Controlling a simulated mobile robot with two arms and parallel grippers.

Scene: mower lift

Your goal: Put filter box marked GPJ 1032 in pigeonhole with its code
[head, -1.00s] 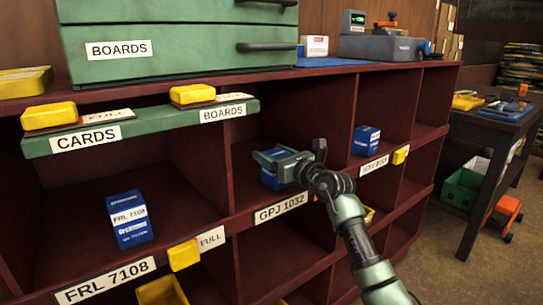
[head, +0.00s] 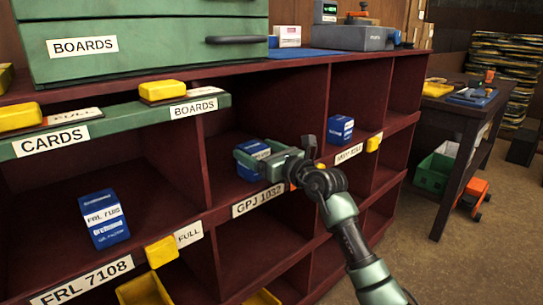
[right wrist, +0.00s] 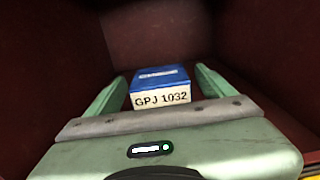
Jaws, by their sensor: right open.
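The blue filter box with a white GPJ 1032 label (right wrist: 160,88) stands inside the pigeonhole marked GPJ 1032 (head: 258,200). It also shows in the head view (head: 250,172), partly hidden by the gripper. My right gripper (right wrist: 160,90) is open, with one green finger on each side of the box and small gaps beside it. In the head view the right gripper (head: 262,160) reaches into that pigeonhole from the right. My left gripper is not in view.
A box marked FRL (head: 103,218) stands in the FRL 7108 pigeonhole at left, and another blue box (head: 340,129) in the pigeonhole at right. Dark red dividers flank the arm. A green CARDS and BOARDS ledge (head: 120,122) juts out at upper left. A dark table (head: 462,118) stands at right.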

